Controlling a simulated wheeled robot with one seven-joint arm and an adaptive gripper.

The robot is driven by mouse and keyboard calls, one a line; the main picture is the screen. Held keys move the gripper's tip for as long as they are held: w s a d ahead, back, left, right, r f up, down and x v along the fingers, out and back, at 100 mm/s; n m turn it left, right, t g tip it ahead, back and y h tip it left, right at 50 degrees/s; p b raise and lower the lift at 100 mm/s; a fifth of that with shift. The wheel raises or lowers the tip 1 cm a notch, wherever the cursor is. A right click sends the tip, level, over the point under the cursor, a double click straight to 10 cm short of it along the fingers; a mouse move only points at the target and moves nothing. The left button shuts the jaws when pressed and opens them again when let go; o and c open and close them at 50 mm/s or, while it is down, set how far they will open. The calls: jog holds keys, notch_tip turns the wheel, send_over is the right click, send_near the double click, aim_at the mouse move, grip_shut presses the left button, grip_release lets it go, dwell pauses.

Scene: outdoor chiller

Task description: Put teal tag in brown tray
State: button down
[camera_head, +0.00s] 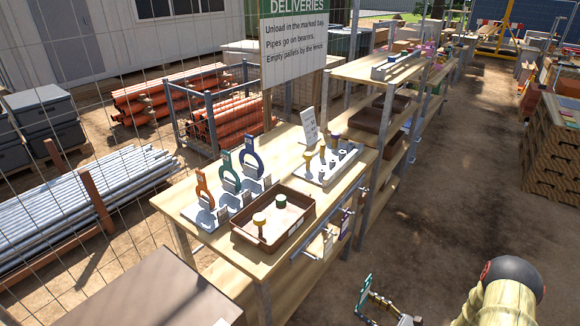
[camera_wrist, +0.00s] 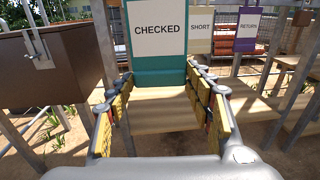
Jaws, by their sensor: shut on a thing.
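A teal tag (camera_wrist: 160,77) with a white label reading CHECKED is held upright between the fingertips of my gripper (camera_wrist: 160,85) in the wrist view. In the head view the teal tag (camera_head: 364,286) shows at the bottom, with my gripper (camera_head: 371,299) behind it, out over the aisle to the right of the table and apart from it. The brown tray (camera_head: 250,239) lies on the near part of the wooden table. A yellow-topped piece (camera_head: 260,220) and a dark green piece (camera_head: 281,201) are in it.
Cream SHORT (camera_wrist: 200,30) and purple RETURN (camera_wrist: 249,30) tags hang beyond. Orange (camera_head: 203,186), teal (camera_head: 230,170) and blue (camera_head: 251,158) looped items stand behind the tray. A pale board with knobs (camera_head: 328,165) is to its right. A brown box (camera_wrist: 50,65) is at left.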

jog(key=shift+w+d+r+m+t+h, duration=0.25)
jog(key=shift+d+r+m+t+h, duration=0.25)
jog(key=shift+m+t+h, duration=0.15)
jog(key=w+r+m+t+h, duration=0.1)
jog(key=r, duration=0.1)
jog(key=a+r+m+t+h, duration=0.1)
jog(key=r+h, duration=0.1)
jog(key=w+a+r+m+t+h, duration=0.1)
jog(key=r, duration=0.1)
jog(key=shift+w+r, duration=0.2)
jog(key=shift+w, duration=0.1)
jog(key=a+r, duration=0.5)
jog(key=a, duration=0.1)
notch_tip(320, 180, up, 13)
jog(key=m+t+h, duration=0.1)
jog(key=m+h, duration=0.1)
jog(key=h, duration=0.1)
send_over(368, 289)
jog(key=w+a, duration=0.4)
jog(key=a, duration=0.2)
jog(key=shift+s+a+r, duration=0.15)
jog(key=shift+a+r, duration=0.2)
jog(key=shift+r, duration=0.1)
